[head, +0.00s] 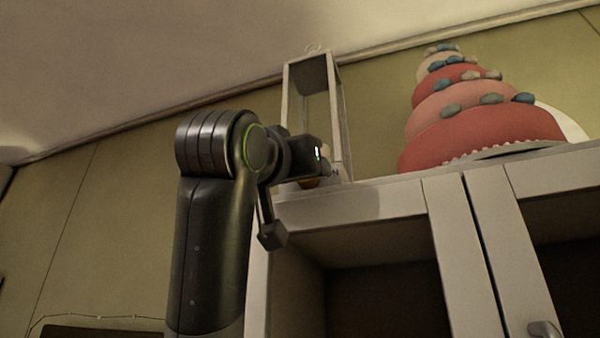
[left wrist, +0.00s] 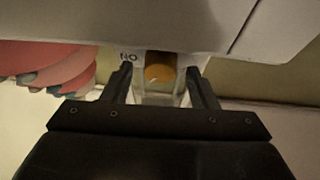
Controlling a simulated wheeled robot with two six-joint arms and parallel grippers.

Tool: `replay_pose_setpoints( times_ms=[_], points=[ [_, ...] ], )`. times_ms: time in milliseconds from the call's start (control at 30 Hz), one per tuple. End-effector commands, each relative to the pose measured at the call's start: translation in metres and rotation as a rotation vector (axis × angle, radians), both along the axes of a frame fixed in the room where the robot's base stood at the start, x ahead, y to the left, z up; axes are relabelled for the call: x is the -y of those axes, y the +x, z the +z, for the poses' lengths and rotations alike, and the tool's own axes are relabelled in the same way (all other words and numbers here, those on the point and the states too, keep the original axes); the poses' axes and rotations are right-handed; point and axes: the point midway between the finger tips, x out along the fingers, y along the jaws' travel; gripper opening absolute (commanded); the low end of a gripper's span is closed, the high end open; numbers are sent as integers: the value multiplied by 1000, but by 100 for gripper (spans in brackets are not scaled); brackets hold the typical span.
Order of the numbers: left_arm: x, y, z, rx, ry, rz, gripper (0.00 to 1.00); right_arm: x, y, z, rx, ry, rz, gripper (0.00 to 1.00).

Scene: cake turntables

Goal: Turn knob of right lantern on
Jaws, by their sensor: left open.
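A pale lantern (head: 341,120) with an open frame and a ring on top stands on the cabinet top in the head view. My left arm covers part of its lower half. In the left wrist view an orange round knob (left wrist: 160,66) with a small light mark shows near the lantern's base, beside dark letters. My left gripper (left wrist: 159,74) is open, its two fingers on either side of the knob; contact cannot be told. In the head view the left gripper (head: 322,163) is at the lantern's base, its fingertips mostly hidden. My right gripper is out of view.
A tiered red and pink cake (head: 480,130) stands on the cabinet top to the right of the lantern. The pale cabinet (head: 385,200) has an open dark compartment below. A door handle (head: 543,329) shows at lower right. The cabinet top between lantern and cake looks clear.

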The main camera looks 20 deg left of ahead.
Motion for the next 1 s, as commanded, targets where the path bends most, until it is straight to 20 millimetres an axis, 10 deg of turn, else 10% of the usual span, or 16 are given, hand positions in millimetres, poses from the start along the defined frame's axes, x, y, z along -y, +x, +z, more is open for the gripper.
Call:
replay_pose_setpoints(
  times_ms=[133,467,1000],
  points=[
    [0,0,-1,-1,0,0,52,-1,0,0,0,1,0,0],
    [0,0,0,-1,0,0,9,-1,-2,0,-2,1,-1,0],
    [-2,-1,-1,5,182,0,9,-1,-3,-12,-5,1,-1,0]
  ],
)
